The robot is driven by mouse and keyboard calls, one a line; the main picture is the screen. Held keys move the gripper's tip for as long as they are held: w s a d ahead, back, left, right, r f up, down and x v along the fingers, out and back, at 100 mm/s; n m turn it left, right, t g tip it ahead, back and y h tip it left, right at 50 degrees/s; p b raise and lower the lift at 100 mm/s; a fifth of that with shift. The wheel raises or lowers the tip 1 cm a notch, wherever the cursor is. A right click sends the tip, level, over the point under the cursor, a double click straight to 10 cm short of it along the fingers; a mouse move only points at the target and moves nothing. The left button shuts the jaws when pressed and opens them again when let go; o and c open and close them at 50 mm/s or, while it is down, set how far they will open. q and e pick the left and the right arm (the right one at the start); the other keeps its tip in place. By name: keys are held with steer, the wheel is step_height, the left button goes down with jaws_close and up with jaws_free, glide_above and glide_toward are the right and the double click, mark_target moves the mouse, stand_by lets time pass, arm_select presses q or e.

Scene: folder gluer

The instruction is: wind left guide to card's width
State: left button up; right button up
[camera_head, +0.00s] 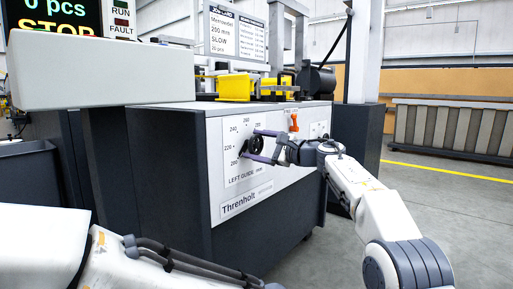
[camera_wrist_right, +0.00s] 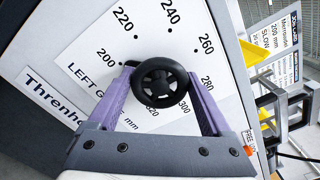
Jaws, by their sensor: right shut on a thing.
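The left guide dial is a white plate (camera_head: 231,165) marked LEFT GUIDE mm on the machine's front, with a black handwheel (camera_head: 257,146) at its middle. In the right wrist view the scale on the plate (camera_wrist_right: 92,55) runs from 200 through 220, 240 and 260 to 320. My right gripper (camera_head: 262,147) is shut on the handwheel (camera_wrist_right: 160,82), a purple finger on each side. My left gripper is out of view.
An orange-red lever (camera_head: 294,122) stands right of the dial, above my right gripper. Yellow parts (camera_head: 235,87) sit on top of the machine. A display (camera_head: 57,18) at upper left reads 0 pcs, STOP. The floor (camera_head: 455,215) at right is open.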

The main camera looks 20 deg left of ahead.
steer(key=shift+f, duration=0.15)
stand_by(0.3)
steer(key=o, duration=1.2)
steer(key=shift+c, duration=0.2)
steer(key=shift+d+b, duration=0.2)
steer(key=shift+b, duration=0.1)
steer(key=b+v, duration=0.3)
steer(key=v, duration=0.1)
steer(key=shift+s+d, duration=0.15)
steer(key=shift+d, duration=0.2)
glide_toward(258, 146)
